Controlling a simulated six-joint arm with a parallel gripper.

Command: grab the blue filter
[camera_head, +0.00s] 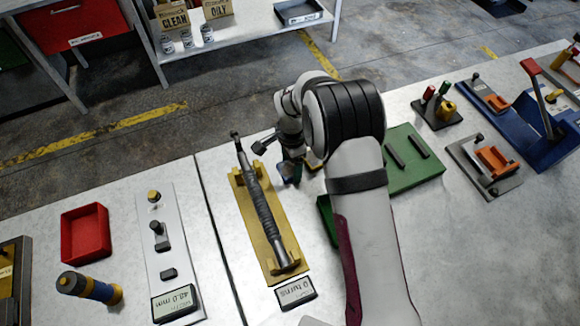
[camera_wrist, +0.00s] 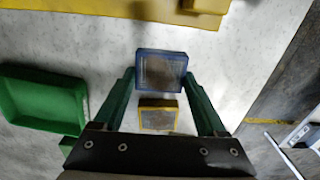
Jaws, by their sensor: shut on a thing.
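The blue filter (camera_wrist: 161,70) is a small square with a blue frame and a grey-brown mesh face. In the wrist view it sits between the green fingertips of my gripper (camera_wrist: 160,78), which are shut on it. In the head view the blue filter (camera_head: 286,170) shows only in part, low by my gripper (camera_head: 290,168), beside the yellow wrench holder; my wrist hides much of this spot. I cannot tell whether the filter touches the table. A yellow-framed filter (camera_wrist: 157,115) lies close to the blue one, towards the palm in the wrist view.
The yellow holder (camera_head: 247,215) with a long wrench (camera_head: 258,195) stands just left of my gripper. A red tray (camera_head: 86,233) is far left.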

